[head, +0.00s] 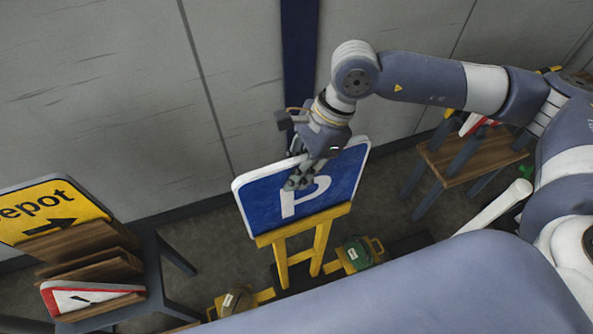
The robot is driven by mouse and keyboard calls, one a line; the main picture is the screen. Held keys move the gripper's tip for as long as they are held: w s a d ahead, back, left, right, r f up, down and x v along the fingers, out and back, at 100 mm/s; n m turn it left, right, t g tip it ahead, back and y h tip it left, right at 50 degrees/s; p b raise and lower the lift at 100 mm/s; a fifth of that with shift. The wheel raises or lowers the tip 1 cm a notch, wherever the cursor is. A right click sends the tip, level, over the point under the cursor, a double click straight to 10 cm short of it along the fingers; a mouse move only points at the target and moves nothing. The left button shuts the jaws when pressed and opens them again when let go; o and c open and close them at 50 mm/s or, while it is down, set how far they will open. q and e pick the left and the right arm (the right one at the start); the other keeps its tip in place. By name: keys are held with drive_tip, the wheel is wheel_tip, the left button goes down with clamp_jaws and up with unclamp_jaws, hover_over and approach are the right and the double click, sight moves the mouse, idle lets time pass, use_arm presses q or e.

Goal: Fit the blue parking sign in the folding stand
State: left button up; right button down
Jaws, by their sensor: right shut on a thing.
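The blue parking sign (257,200) with a white P and white rim is upright at the middle of the head view. Its lower edge is at the yellow crossbar of the folding stand (320,248); I cannot tell whether it is fully seated there. My right gripper (303,174) is shut on the sign's top edge, with a finger in front of the face, covering part of the P. The stand's lower parts are partly hidden by my arm. My left gripper is out of view.
A yellow depot sign (40,208) and a red-rimmed sign (88,298) sit in a wooden rack (85,245) at left. A wooden stool (470,155) stands at right. Weights, one green (358,253) and one brown (236,302), lie by the stand's feet. A grey wall is behind.

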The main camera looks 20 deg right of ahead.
drive_tip(key=shift+f+b, duration=0.15)
drive_tip(key=shift+b, duration=0.15)
drive_tip(key=c, duration=1.5)
unclamp_jaws()
drive_tip(key=shift+c, duration=0.2)
drive_tip(key=v, duration=1.2)
